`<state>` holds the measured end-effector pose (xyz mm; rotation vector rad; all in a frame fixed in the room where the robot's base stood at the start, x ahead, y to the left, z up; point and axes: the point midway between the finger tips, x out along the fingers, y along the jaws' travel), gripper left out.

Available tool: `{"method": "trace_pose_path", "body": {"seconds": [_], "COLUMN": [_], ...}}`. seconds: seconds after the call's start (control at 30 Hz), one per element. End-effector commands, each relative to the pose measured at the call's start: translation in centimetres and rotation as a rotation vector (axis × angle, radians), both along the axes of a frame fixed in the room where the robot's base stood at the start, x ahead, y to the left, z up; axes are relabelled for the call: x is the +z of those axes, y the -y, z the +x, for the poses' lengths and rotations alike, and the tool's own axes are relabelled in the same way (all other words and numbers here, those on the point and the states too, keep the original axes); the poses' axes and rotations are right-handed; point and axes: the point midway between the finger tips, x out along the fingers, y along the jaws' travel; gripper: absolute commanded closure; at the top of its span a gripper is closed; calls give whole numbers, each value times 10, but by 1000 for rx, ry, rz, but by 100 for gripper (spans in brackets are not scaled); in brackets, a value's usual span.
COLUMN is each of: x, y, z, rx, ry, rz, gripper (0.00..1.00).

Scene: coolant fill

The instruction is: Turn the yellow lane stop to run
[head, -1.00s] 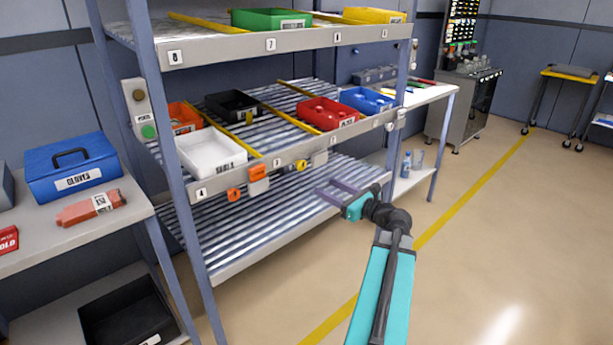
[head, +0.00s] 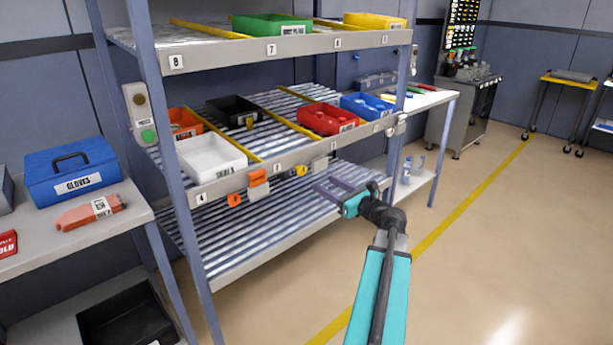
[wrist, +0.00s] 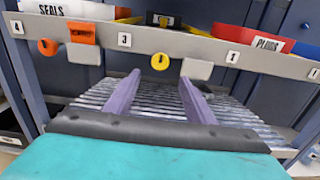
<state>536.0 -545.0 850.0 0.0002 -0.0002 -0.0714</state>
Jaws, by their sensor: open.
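The yellow lane stop (head: 302,170) is a small round knob on the front rail of the middle shelf, beside a grey tab (head: 320,165). In the wrist view the yellow knob (wrist: 160,62) sits just right of the number 3 label, with a dark mark on its face. My gripper (head: 325,189) is open and empty, in front of and below the rail. In the wrist view its two purple fingers (wrist: 158,90) point toward the rail, with the knob between and beyond their tips. The gripper is apart from the knob.
An orange knob (wrist: 47,47) and an orange tab (wrist: 82,33) are to the left on the same rail. White (head: 212,157), red (head: 327,119) and blue (head: 366,105) bins sit above it. The lower roller shelf (head: 240,235) is empty. Floor to the right is clear.

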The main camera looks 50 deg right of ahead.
Motion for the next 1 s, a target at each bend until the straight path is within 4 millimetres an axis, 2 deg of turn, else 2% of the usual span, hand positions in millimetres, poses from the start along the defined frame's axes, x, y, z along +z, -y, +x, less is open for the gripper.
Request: {"method": "trace_pose_path", "body": {"seconds": [0.1,0.6,0.8,1.0], "x": [0,0,0,0], "y": [2,8,8,8], "z": [19,87,100,102], "rx": [2,0,-2,-2], "ry": [0,0,0,0], "rz": [0,0,0,0], "gripper": [50,50,50,50]}}
